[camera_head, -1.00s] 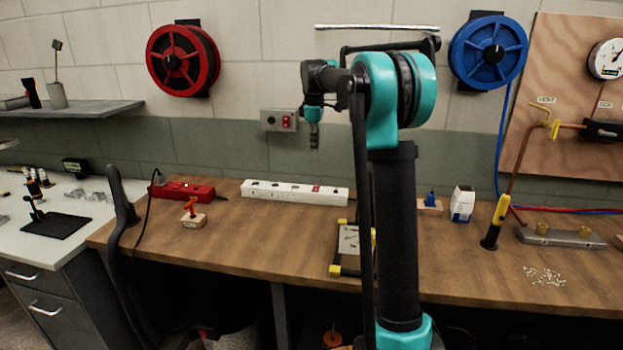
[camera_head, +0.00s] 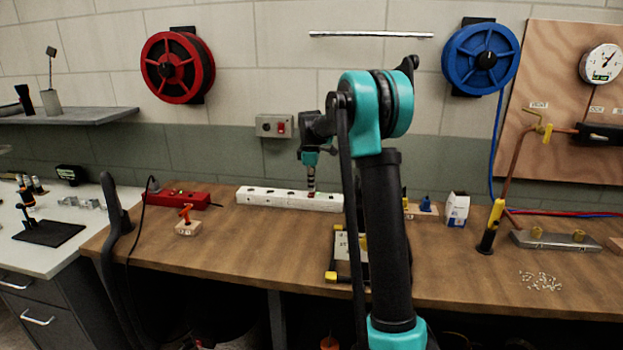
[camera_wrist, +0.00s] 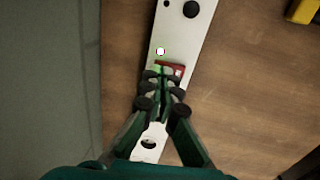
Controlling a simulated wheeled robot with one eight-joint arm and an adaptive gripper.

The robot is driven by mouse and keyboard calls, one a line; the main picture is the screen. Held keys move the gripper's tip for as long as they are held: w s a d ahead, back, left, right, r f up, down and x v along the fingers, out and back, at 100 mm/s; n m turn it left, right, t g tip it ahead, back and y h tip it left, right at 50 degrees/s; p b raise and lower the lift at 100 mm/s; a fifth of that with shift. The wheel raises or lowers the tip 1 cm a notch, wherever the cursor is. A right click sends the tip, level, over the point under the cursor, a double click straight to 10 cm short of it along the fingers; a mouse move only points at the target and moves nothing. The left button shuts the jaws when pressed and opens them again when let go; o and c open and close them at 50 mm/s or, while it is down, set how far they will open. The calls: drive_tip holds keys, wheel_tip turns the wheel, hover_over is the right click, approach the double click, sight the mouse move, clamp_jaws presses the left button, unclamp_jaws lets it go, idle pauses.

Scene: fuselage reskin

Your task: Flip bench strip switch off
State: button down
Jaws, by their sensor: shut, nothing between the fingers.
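The white bench strip (camera_head: 265,197) lies along the back of the wooden bench, and it also crosses the wrist view (camera_wrist: 186,35). Its red switch (camera_wrist: 171,69) shows just beyond my fingertips, partly hidden by them. A white round spot (camera_wrist: 160,51) sits on the strip beside the switch. My gripper (camera_head: 311,192) points down at the strip's right part. In the wrist view my gripper (camera_wrist: 162,80) has its fingers together with nothing between them, over or at the switch's edge. I cannot tell whether they touch it.
A red power strip (camera_head: 180,198) lies left of the white one. A wall box with a red button (camera_head: 275,126) is above. A yellow-cornered frame (camera_head: 340,260) lies in front, and a small carton (camera_head: 457,209) stands to the right. The bench's left middle is mostly clear.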

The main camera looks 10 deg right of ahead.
drive_tip(key=shift+f, duration=0.2)
drive_tip(key=shift+w+f, duration=0.15)
drive_tip(key=shift+f, duration=0.1)
idle(0.5)
drive_tip(key=shift+s+a+r, duration=0.1)
drive_tip(key=shift+s+a, duration=0.1)
drive_tip(key=shift+s, duration=0.55)
drive_tip(key=shift+r, duration=0.1)
wheel_tip(320, 180, up, 14)
drive_tip(key=s, duration=0.1)
drive_tip(key=shift+s+a, duration=0.25)
drive_tip(key=shift+s, duration=0.05)
